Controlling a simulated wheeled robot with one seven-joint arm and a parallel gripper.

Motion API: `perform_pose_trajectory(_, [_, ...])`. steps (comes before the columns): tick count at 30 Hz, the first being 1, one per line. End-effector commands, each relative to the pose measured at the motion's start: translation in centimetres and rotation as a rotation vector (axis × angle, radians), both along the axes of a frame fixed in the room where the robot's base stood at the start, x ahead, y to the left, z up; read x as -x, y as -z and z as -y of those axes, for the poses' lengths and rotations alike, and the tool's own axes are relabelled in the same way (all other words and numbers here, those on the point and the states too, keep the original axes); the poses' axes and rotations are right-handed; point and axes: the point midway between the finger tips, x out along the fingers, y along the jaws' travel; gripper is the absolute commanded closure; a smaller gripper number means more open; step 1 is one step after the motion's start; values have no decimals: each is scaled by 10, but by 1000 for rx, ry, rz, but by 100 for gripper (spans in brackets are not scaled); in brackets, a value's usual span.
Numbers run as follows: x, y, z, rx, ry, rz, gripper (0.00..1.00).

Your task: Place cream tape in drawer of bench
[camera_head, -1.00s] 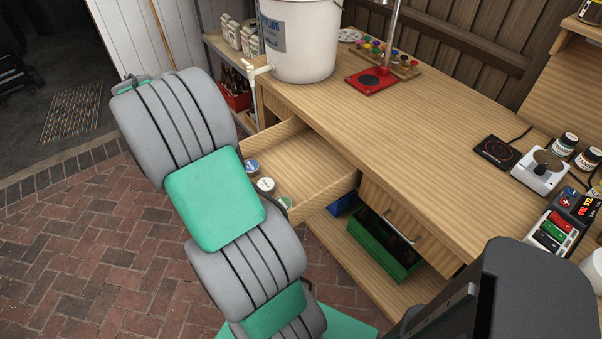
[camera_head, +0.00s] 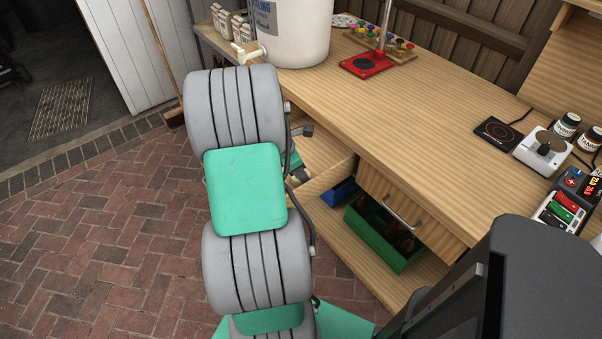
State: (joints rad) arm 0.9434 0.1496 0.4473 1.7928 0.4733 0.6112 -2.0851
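The bench (camera_head: 440,125) has its left drawer (camera_head: 332,176) pulled open. My arm stands in front of the drawer and hides most of its inside. I cannot make out the cream tape in the current view. Part of my wrist shows at the arm's right side, over the drawer. The fingertips are hidden behind the arm, so I cannot see whether my gripper is open, shut or holding anything.
A second drawer (camera_head: 388,222) is closed. A green crate (camera_head: 380,238) and a blue bin (camera_head: 340,192) sit on the lower shelf. A white bucket (camera_head: 297,30), a red stand (camera_head: 368,65) and a scale (camera_head: 540,148) stand on the bench. The benchtop's middle is clear.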

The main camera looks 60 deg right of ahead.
Motion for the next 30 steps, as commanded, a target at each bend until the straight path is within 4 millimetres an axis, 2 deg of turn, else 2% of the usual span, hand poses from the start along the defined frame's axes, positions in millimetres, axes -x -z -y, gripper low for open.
perform_pose_trajectory(1, [0, 6, 0, 0, 0, 0, 89])
perform_pose_trajectory(10, [0, 8, 0, 2, 1, 1, 89])
perform_pose_trajectory(11, [0, 8, 0, 2, 1, 1, 49])
perform_pose_trajectory(18, [-1, 8, 0, 2, 1, 1, 29])
perform_pose_trajectory(26, [-1, 7, 0, 2, 1, 1, 28])
perform_pose_trajectory(30, [-5, -8, -2, 5, -1, 2, 28])
